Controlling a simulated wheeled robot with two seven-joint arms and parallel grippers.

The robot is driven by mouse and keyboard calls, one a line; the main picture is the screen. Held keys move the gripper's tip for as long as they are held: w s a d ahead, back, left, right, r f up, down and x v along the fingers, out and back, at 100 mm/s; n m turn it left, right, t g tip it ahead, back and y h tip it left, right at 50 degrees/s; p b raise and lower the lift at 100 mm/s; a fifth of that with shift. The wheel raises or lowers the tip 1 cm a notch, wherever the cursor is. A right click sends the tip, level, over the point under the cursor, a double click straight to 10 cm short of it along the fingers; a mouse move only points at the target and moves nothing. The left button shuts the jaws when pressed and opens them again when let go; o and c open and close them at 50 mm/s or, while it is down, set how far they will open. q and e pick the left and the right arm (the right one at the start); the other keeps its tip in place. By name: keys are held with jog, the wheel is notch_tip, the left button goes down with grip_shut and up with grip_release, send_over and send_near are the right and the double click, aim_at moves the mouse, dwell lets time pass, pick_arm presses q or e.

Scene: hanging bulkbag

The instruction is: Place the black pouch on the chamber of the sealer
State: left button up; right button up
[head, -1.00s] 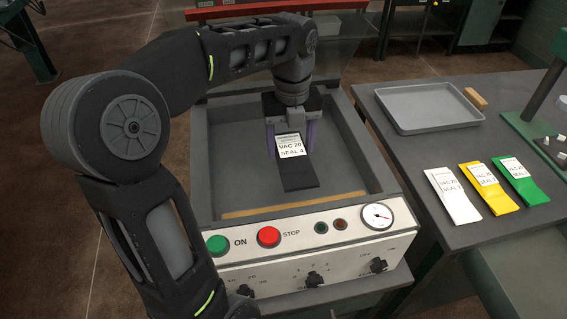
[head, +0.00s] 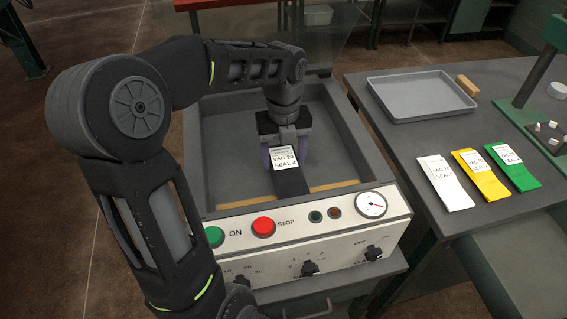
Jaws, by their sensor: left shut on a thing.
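The black pouch (head: 291,182) with a white label reading "VAC 20 SEAL 4" is in the head view, inside the open chamber of the sealer (head: 235,160). Its lower end reaches close to the tan seal bar (head: 325,187) at the chamber's front. My left gripper (head: 285,157) is shut on the black pouch from above. Whether the pouch touches the chamber floor is hard to tell. The upper part of the pouch is hidden by the gripper. My right gripper is not in view.
The sealer's front panel (head: 330,235) has green and red buttons and a gauge. On the table at right lie white (head: 444,183), yellow (head: 481,175) and green (head: 513,167) pouches and a grey tray (head: 421,112). My left arm spans the chamber's left side.

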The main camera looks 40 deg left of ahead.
aim_at(284, 159)
pick_arm(q)
jog(key=shift+f, duration=1.4)
jog(key=shift+f, duration=0.2)
jog(key=o, duration=1.5)
jog(key=shift+r, duration=0.1)
notch_tip(284, 159, up, 12)
jog(key=shift+r, duration=0.1)
